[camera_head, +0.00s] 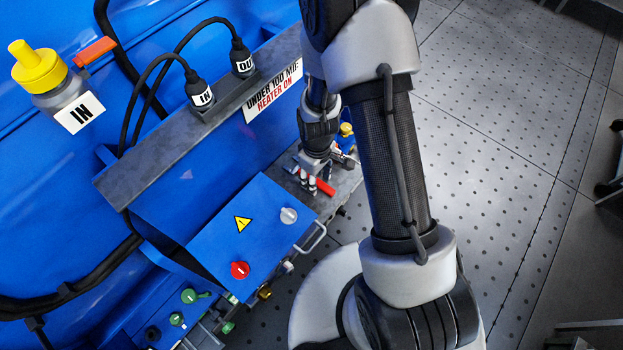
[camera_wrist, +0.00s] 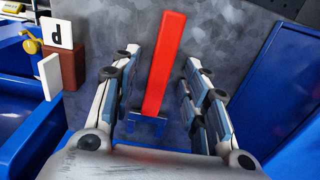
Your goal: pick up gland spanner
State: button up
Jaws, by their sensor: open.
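The gland spanner, as I take it, is a long red bar (camera_wrist: 165,62) with a blue-grey forked end, lying on a grey mottled surface in the wrist view. My gripper (camera_wrist: 160,62) is open, with one finger on each side of the red bar and a visible gap on both sides. The lower end of the bar is close to the palm. In the head view my gripper (camera_head: 309,184) points down at the grey ledge, and part of the red bar (camera_head: 325,187) shows beside the fingertips. My gripper hides the rest.
A blue control box (camera_head: 250,235) with a red knob stands left of my gripper. A yellow-topped part (camera_head: 346,130) is behind my gripper.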

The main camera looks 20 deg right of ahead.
jog(key=shift+c, duration=0.4)
grip_shut()
